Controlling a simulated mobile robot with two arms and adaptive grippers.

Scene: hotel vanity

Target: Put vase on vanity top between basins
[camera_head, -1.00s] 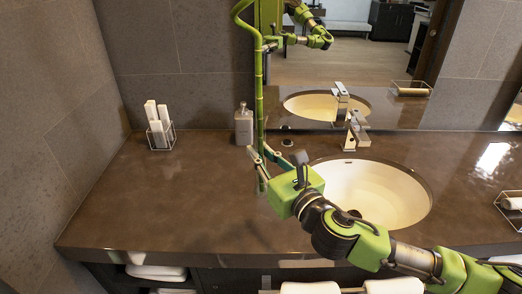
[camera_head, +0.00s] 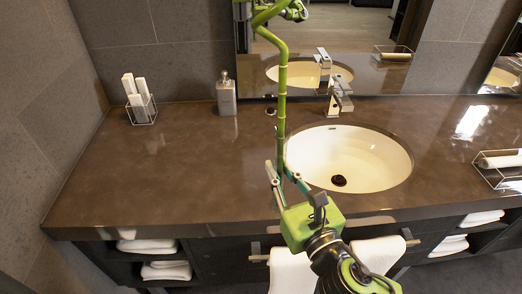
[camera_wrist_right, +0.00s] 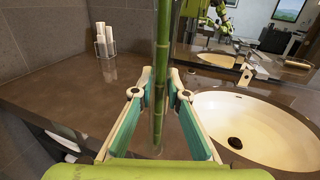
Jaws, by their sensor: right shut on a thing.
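My right gripper (camera_head: 277,172) is shut on a tall green bamboo-like stalk (camera_head: 282,110), held upright near its lower end. In the right wrist view the stalk (camera_wrist_right: 162,45) stands between the fingertips. The stalk is in front of the left rim of a white basin (camera_head: 375,158) set in the brown vanity top (camera_head: 170,175). Whether its foot touches the top I cannot tell. A second basin is not in view. My left gripper is not in view.
A soap bottle (camera_head: 226,94) and a wire holder with white rolls (camera_head: 141,108) stand at the back left. A chrome faucet (camera_head: 340,95) rises behind the basin. A wire tray (camera_head: 498,168) lies at the right.

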